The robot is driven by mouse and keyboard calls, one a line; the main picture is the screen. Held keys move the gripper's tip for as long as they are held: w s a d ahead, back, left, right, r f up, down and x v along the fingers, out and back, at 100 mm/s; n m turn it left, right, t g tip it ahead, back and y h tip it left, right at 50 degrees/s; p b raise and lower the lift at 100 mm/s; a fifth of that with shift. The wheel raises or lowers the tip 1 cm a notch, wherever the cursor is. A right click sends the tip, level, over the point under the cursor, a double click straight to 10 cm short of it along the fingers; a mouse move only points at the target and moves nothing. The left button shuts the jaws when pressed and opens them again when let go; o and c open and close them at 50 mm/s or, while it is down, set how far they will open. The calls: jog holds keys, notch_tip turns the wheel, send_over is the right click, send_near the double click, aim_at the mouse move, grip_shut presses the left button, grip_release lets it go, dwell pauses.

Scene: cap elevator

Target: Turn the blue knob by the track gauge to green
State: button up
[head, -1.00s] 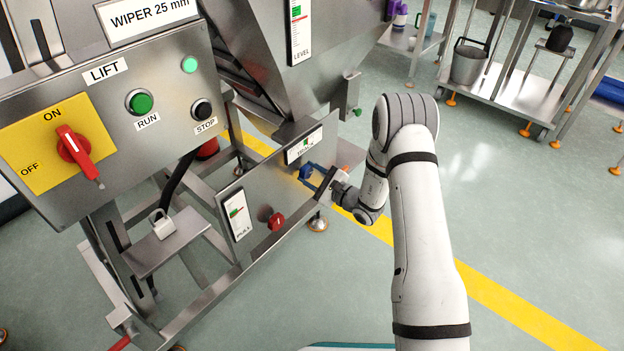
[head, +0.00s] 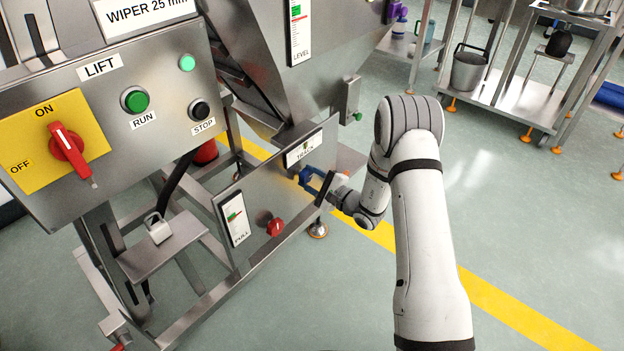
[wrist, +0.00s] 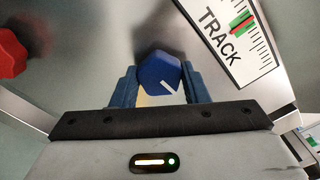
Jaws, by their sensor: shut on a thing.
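The blue knob (wrist: 160,73) is on the steel panel, with a white pointer line toward its lower right in the wrist view. The track gauge (wrist: 232,35) is a white scale beside it, with a green band and a small red mark at the band; the exact reading is hard to tell. In the head view the gauge (head: 304,149) sits just above the knob, which is mostly hidden by the blue fingers there. My gripper (wrist: 161,84) is shut on the blue knob, one finger on each side.
A red knob (head: 275,227) and the pull gauge (head: 234,217) are lower left on the same panel. The lift box with its red switch (head: 68,146) and green run button (head: 135,100) stands left. Open floor lies right of my arm.

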jog(key=o, duration=1)
jog(key=shift+a, duration=0.15)
jog(key=shift+s, duration=0.1)
jog(key=shift+s+d, duration=0.15)
jog(key=shift+d, duration=0.2)
jog(key=p+v, duration=0.2)
jog(key=v, duration=0.5)
